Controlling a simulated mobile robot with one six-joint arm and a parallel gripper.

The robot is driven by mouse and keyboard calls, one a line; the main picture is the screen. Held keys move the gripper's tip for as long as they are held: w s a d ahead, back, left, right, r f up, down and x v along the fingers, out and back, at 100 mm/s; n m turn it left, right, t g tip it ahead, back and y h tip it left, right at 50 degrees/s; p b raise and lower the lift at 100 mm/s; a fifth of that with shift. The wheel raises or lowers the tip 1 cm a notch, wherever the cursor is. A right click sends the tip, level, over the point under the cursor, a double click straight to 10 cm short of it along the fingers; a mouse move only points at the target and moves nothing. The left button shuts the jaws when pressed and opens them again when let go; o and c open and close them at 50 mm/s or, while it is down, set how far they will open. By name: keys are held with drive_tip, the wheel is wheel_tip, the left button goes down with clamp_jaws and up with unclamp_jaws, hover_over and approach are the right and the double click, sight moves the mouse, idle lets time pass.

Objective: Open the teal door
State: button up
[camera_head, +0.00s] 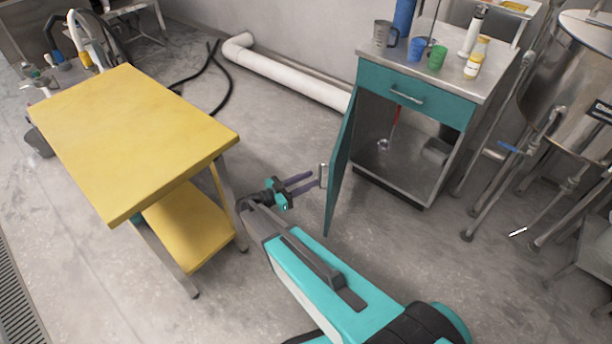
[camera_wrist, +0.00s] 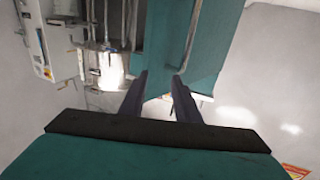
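The teal door (camera_head: 341,165) of the metal cabinet stands wide open, swung out to the left of the opening. Its handle (camera_head: 323,176) is on the outer face near the free edge. My gripper (camera_head: 314,180) is beside that outer face, fingertips close to the handle; I cannot tell whether they touch it. In the wrist view the two dark fingers (camera_wrist: 160,82) are apart, with teal panels (camera_wrist: 207,55) ahead of and beyond the tips. Nothing is clearly held between them.
The cabinet's teal drawer (camera_head: 415,94) is shut above the open compartment. Cups and bottles stand on the cabinet top (camera_head: 452,77). A yellow table (camera_head: 130,140) is left of my arm, and a steel tank (camera_head: 575,80) stands at the right. Floor between table and door is clear.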

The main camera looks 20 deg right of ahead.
drive_tip(key=shift+s+a+r, duration=0.1)
drive_tip(key=shift+s+a, duration=0.05)
drive_tip(key=shift+s, duration=0.95)
drive_tip(key=shift+s+a+r, duration=0.1)
drive_tip(key=shift+s+a, duration=0.05)
drive_tip(key=shift+s, duration=0.95)
